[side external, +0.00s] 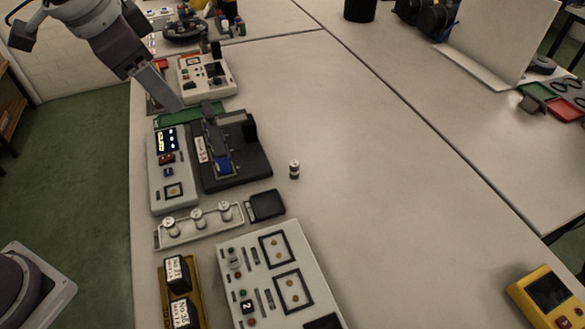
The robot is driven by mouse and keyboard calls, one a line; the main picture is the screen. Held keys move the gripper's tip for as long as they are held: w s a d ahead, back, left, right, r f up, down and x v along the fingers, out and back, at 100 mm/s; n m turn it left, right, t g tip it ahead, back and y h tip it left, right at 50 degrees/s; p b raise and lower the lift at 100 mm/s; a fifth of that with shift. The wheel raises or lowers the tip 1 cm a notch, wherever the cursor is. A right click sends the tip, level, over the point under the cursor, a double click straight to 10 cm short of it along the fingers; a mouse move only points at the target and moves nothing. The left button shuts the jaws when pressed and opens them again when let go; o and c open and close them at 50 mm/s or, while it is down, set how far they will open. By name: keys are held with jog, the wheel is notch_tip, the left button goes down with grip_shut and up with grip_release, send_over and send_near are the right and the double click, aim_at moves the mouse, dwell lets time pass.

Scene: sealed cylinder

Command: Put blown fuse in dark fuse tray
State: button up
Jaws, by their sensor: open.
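A small white-and-dark cylinder (294,169), which looks like the fuse, stands upright alone on the table, right of the black device. A small dark square tray (267,205) lies below and left of it and looks empty. A light rack (199,225) with several white round pieces sits just left of the tray. My gripper (174,103) is at the upper left, above the devices and well away from the cylinder. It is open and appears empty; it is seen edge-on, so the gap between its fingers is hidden.
A black device with a blue part (236,160) stands between my gripper and the cylinder. A white control panel (278,275) lies below the tray, with a yellow holder (180,295) at its left. The table right of the cylinder is clear. A yellow meter (548,297) lies far right.

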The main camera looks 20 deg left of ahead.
jog(key=w+d+f+m+g+h, duration=0.1)
jog(key=w+d+f+m, duration=0.3)
jog(key=w+f, duration=0.6)
jog(key=h, duration=0.1)
send_near(294, 163)
jog(key=shift+m+g+h, duration=0.5)
jog(key=shift+m+h, duration=0.2)
jog(key=shift+m, duration=0.1)
jog(key=x, duration=0.7)
jog(key=w+a+x, duration=0.1)
jog(key=x, duration=0.2)
jog(key=shift+f, duration=0.25)
grip_shut()
